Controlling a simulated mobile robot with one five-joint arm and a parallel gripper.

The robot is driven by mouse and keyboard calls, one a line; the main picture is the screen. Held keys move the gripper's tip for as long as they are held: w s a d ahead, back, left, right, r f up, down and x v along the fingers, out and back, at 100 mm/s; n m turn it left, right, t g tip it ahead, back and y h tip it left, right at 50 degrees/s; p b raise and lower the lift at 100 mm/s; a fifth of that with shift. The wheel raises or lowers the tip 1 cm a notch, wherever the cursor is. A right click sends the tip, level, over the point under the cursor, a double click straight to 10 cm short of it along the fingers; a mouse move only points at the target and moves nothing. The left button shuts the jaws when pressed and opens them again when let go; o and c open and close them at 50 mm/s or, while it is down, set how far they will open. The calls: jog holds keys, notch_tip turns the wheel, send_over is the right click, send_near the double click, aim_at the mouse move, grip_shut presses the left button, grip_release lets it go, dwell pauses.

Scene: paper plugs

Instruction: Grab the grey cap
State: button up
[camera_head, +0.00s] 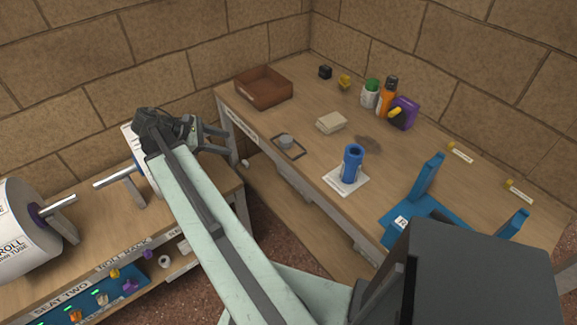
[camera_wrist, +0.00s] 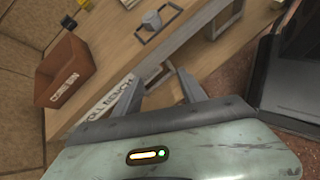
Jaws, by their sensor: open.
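The grey cap (camera_head: 286,141) is a small, short cylinder on the wooden workbench, near its front-left edge, beside or inside a thin dark square frame (camera_head: 296,152). In the wrist view the cap (camera_wrist: 151,21) shows near the top, beyond my fingertips. My gripper (camera_head: 226,141) is open and empty, left of the cap and apart from it, by the bench's left edge. In the wrist view its two fingers (camera_wrist: 160,82) are spread, with the bench edge behind them.
A brown bin (camera_head: 263,88) stands at the bench's back left. A stack of pale pads (camera_head: 331,122), a blue cylinder (camera_head: 352,165) and a blue stand (camera_head: 427,178) are right of the cap. Bottles (camera_head: 386,97) stand at the back. A lower bench (camera_head: 215,182) holds white rolls.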

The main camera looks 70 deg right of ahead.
aim_at(281, 140)
jog(key=s+d+f+g+b, duration=0.1)
jog(key=s+d+b, duration=0.1)
jog(key=s+d, duration=0.2)
jog(key=s+d+f+g+b, duration=0.1)
jog(key=s+d+f+b, duration=0.1)
jog(key=s+d, duration=0.2)
jog(key=s+d+f+n+g+b, duration=0.1)
jog(key=s+d+b, duration=0.2)
jog(key=s, duration=0.5)
jog(key=shift+s+d+f+g, duration=0.25)
jog(key=shift+d+f+g, duration=0.1)
jog(key=shift+d+g, duration=0.1)
grip_shut()
